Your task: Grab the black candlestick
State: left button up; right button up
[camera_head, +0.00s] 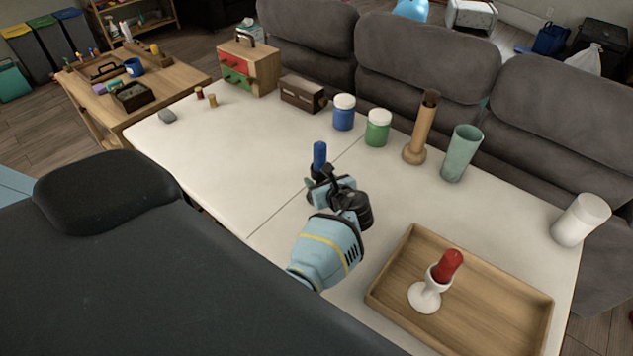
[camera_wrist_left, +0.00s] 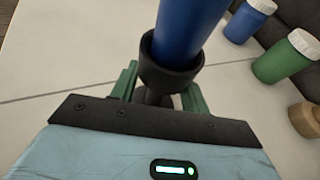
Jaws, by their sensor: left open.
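The black candlestick (camera_head: 318,171) stands on the white table with a blue candle (camera_head: 320,153) in its cup. In the head view my left gripper (camera_head: 322,181) is right in front of it and hides its lower part. In the left wrist view the black cup (camera_wrist_left: 170,77) and the blue candle (camera_wrist_left: 187,32) fill the upper middle. The green fingers of my left gripper (camera_wrist_left: 160,98) are open, one on each side of the candlestick's stem. I cannot tell whether they touch it. My right gripper is not in view.
A wooden tray (camera_head: 400,258) at the front right holds a white candlestick (camera_head: 427,292) with a red candle. Blue (camera_head: 343,113) and green (camera_head: 377,128) jars, a wooden candlestick (camera_head: 415,153) and a green cup (camera_head: 461,154) stand behind. The table's left middle is clear.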

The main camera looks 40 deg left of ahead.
pick_arm(q)
jog(key=shift+w+a+f, duration=0.1)
jog(key=shift+a, duration=0.15)
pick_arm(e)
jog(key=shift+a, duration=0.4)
pick_arm(q)
jog(key=shift+d, duration=0.1)
jog(key=shift+c, duration=0.3)
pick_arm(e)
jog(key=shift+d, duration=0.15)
pick_arm(q)
jog(key=shift+c, duration=1.1)
jog(key=c, duration=0.7)
grip_shut()
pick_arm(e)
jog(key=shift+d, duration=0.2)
pick_arm(q)
jog(key=shift+r, duration=0.2)
